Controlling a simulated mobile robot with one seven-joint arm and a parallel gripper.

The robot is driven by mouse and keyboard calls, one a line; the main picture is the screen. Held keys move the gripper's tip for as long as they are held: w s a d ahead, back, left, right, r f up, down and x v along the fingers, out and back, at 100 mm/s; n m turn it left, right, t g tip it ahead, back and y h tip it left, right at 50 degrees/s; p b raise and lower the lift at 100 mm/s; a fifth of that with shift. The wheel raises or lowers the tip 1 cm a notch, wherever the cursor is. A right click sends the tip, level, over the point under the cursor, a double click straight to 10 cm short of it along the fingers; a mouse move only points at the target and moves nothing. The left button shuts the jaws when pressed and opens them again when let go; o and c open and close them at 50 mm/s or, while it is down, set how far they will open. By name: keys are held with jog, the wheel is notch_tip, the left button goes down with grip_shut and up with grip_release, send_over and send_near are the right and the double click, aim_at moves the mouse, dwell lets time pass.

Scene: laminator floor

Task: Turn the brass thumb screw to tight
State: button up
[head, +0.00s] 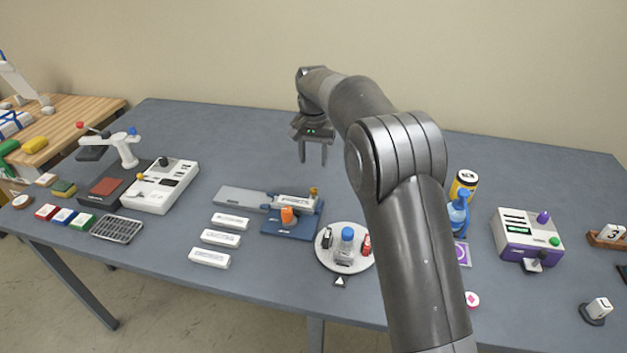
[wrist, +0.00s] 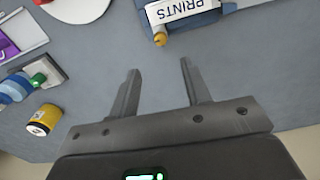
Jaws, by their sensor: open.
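The brass thumb screw (head: 313,190) sits at the back right of a blue fixture (head: 285,229) on the grey table. It also shows in the wrist view (wrist: 160,40), just beyond the fingertips and roughly centred between them. Beside it is a white block (wrist: 188,8) lettered "PRINTS". My gripper (head: 314,160) is open and empty, pointing down behind the fixture and apart from the screw. In the wrist view my gripper (wrist: 160,66) has its two fingers spread with bare table between them. Whether the screw is loose or tight cannot be told.
An orange knob (head: 288,214) stands on the fixture. A round white tray (head: 327,259) with small bottles stands in front right. Three white labelled blocks (head: 221,238) lie to the left. A yellow can (head: 463,184) and a blue bottle (head: 458,216) stand right of my arm. The table behind the fixture is clear.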

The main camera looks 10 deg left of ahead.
aim_at(313, 189)
notch_tip(313, 189, down, 11)
jog(key=m, duration=0.4)
jog(key=shift+r, duration=0.2)
jog(key=shift+c, duration=0.4)
